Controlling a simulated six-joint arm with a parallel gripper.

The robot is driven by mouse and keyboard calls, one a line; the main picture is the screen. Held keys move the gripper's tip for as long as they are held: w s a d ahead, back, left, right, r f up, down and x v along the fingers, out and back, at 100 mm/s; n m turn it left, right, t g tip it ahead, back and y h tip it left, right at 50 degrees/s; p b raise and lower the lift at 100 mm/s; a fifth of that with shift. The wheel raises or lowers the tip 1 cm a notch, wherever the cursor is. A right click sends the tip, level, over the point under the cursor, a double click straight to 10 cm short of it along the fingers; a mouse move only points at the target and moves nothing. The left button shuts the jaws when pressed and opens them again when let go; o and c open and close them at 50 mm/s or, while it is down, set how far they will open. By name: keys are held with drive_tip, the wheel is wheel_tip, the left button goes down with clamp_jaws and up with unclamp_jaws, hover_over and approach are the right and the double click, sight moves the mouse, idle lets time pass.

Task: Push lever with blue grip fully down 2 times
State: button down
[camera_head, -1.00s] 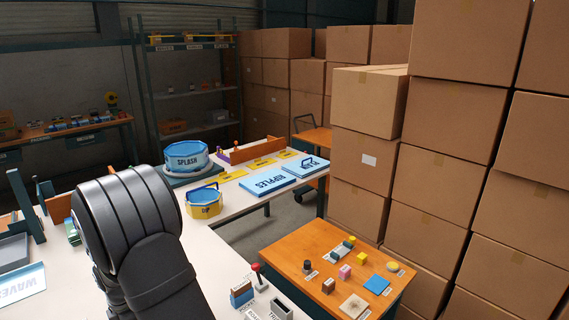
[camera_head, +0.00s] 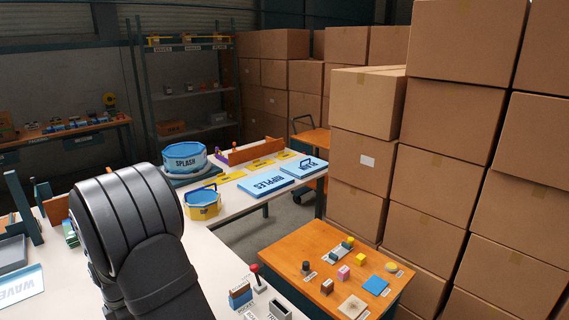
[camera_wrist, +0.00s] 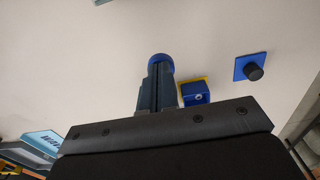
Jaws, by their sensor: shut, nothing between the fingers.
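In the wrist view, my gripper (camera_wrist: 157,88) is shut, its dark fingers pressed together with nothing between them. A round blue piece (camera_wrist: 160,61), which looks like the lever's blue grip, shows right at the fingertips. The fingers overlap it, and I cannot tell whether they touch it. The rest of the lever is hidden, so its angle cannot be told. In the head view my own dark arm fills the lower left and hides the gripper and the blue grip.
Right of the fingers are a blue box with a yellow edge (camera_wrist: 197,93) and a blue plate with a black knob (camera_wrist: 251,68). In the head view, a red-knobbed lever (camera_head: 256,272) stands near an orange table (camera_head: 290,241) with small parts. Stacked cartons (camera_head: 440,130) wall off the right.

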drive_tip(key=shift+r, duration=2.85)
drive_tip(key=shift+f, duration=0.1)
drive_tip(key=shift+f, duration=1.3)
